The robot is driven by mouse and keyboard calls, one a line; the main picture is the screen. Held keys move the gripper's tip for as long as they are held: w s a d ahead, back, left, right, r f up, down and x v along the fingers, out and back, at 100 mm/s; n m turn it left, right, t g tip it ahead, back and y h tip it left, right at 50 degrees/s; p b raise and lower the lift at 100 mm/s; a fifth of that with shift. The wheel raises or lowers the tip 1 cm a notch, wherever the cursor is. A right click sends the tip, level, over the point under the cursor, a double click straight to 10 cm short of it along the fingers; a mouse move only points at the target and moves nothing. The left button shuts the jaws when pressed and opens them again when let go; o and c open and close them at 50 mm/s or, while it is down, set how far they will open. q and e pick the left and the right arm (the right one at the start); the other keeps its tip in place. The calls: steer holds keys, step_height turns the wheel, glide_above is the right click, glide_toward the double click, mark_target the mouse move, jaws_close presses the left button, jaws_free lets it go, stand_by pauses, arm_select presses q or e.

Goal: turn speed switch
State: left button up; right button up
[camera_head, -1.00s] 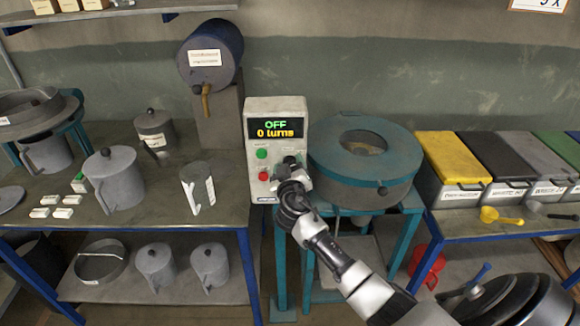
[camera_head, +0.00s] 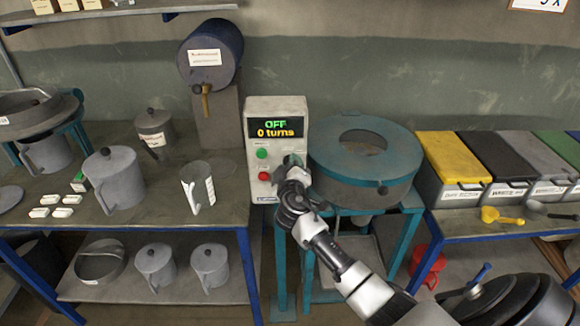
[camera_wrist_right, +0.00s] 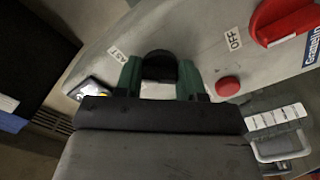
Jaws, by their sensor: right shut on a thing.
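The control box (camera_head: 252,125) stands upright between the worktable and the teal round machine; its display (camera_head: 276,129) reads "OFF" and "0 turns". A green button (camera_head: 262,153) and a red button (camera_head: 264,175) sit on its left side. My right gripper (camera_head: 293,160) is at the box's right side and hides most of the switch there. My left gripper is not in view.
The teal round machine (camera_head: 330,165) stands close to the right of the box. A grey jug (camera_head: 118,180) and a clear measuring cup (camera_head: 197,187) stand on the left table. Lidded bins (camera_head: 455,160) stand on the right. A red button (camera_wrist_right: 228,87) lies close beside the fingers.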

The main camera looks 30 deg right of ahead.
steer(key=n+p, duration=0.1)
steer(key=n, duration=0.6)
steer(key=shift+n, duration=0.4)
steer(key=shift+f+n+p, duration=0.1)
steer(key=shift+n+p, duration=0.2)
steer(key=o, duration=0.9)
steer(key=b+v, duration=0.2)
steer(key=v, duration=0.8)
steer(key=shift+s+a, duration=0.2)
steer(key=shift+s, duration=0.15)
